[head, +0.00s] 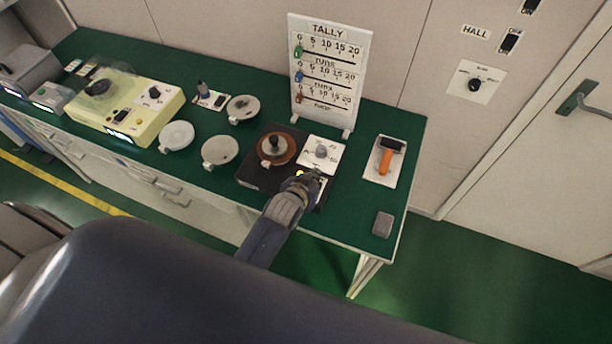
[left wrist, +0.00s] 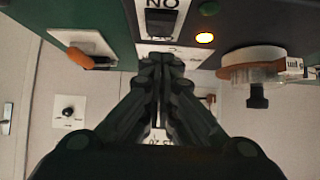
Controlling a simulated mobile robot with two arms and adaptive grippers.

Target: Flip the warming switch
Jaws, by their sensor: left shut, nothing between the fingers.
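The warming unit is a dark box (head: 251,181) with a brown round piece on it and a white dial panel (head: 322,153). In the left wrist view a dark rocker switch (left wrist: 160,22) sits on a white plate under an upside-down ON label. An amber lamp (left wrist: 205,38) glows beside it, also visible in the head view (head: 299,173). My left gripper (head: 313,176) is shut and empty at the unit's front, hiding the switch in the head view. Its fingertips (left wrist: 161,60) appear close to the switch plate; contact cannot be told. My right gripper is not in view.
An orange-handled tool (head: 385,160) lies on a white plate to the right, and a grey block (head: 383,224) sits near the table's front corner. A tally board (head: 328,75) stands behind. Round pale dishes (head: 220,150) and a yellow machine (head: 125,110) are to the left.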

